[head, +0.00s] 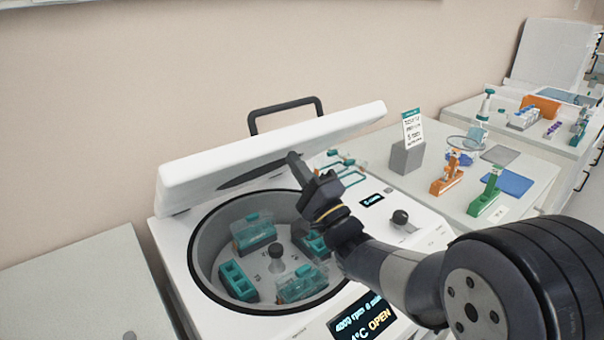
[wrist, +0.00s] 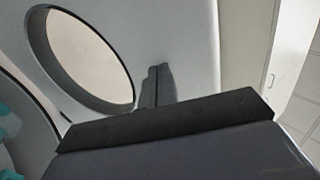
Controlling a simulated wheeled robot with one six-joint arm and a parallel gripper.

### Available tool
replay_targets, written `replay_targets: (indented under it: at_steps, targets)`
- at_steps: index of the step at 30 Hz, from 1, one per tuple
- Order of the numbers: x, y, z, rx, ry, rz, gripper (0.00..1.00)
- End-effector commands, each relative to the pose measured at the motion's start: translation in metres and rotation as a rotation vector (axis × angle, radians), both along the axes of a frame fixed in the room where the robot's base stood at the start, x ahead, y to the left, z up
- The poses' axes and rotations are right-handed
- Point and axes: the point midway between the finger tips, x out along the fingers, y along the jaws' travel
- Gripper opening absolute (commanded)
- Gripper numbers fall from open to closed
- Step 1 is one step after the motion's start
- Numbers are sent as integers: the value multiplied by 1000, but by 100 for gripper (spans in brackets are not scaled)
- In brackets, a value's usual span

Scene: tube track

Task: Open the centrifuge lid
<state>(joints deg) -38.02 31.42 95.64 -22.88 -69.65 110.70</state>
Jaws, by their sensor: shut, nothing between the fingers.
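The centrifuge (head: 172,250) is a white box with a round grey bowl; its display reads "OPEN". Its white lid (head: 200,172) is raised and tilted above the bowl, with a black handle (head: 284,112) at its far side. My gripper (head: 293,158) is shut and empty, with its tips at the lid's underside; I cannot tell whether they touch. In the wrist view the shut fingers (wrist: 158,86) stand before the pale underside of the lid (wrist: 185,35), which has a dark-rimmed oval. The rotor inside the bowl holds several teal tube buckets (head: 237,280).
A grey bench (head: 70,285) stands at the left. At the right, a white bench holds a grey block with a sign (head: 407,157), an orange stand (head: 447,178), a green stand (head: 485,196) and a blue mat (head: 508,182). The wall is close behind the lid.

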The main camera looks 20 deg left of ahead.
Motion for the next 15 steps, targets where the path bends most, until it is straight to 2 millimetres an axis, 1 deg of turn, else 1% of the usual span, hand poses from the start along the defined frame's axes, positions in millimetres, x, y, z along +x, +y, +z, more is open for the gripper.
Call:
replay_targets:
  at_steps: [5, 15]
  targets:
    - [4, 8, 10, 1, 0, 1, 0]
    - [17, 34, 37, -1, 1, 1, 0]
